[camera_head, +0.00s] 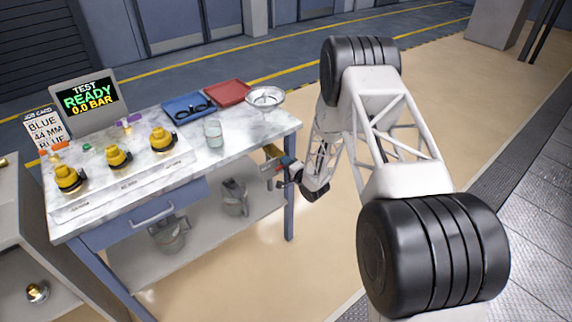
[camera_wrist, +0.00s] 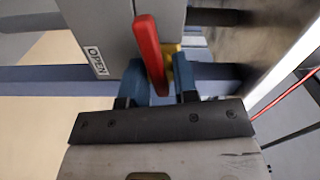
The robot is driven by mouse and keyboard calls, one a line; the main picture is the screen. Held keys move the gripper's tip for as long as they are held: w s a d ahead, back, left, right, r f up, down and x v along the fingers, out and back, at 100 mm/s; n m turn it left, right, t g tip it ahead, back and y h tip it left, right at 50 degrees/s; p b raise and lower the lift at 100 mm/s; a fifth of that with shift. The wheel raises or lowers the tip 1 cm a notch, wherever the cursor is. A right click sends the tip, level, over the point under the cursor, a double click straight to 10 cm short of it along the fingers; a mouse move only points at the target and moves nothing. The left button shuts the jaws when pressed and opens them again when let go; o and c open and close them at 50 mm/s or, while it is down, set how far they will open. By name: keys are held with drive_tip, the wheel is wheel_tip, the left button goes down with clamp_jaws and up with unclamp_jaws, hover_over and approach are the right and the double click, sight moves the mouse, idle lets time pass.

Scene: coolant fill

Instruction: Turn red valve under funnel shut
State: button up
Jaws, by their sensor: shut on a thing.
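The red valve (camera_wrist: 149,45) shows in the wrist view as a long red lever beside a grey plate (camera_wrist: 97,30) marked OPEN. My gripper (camera_wrist: 160,88) has its blue fingers on either side of the lever's lower end and is shut on it. A bit of brass-coloured body shows behind the lever. In the head view the funnel (camera_head: 265,96) is a silver dish at the table's right end. My gripper (camera_head: 281,171) is below it, at the table's right side. The valve is small and mostly hidden there.
The marble-topped table (camera_head: 241,140) holds several yellow-capped fittings (camera_head: 118,157), a glass beaker (camera_head: 213,133), a blue tray (camera_head: 178,110), a red tray (camera_head: 228,92) and a screen reading READY, 0.0 BAR (camera_head: 84,100). Jugs (camera_head: 235,198) stand on the lower shelf.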

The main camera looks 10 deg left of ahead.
drive_tip(key=shift+m, duration=1)
drive_tip(key=o, duration=0.7)
drive_tip(key=shift+c, duration=0.2)
drive_tip(key=shift+s+d, duration=0.1)
drive_tip(key=v, duration=0.7)
drive_tip(key=shift+s+d, duration=0.2)
drive_tip(key=shift+r, duration=0.1)
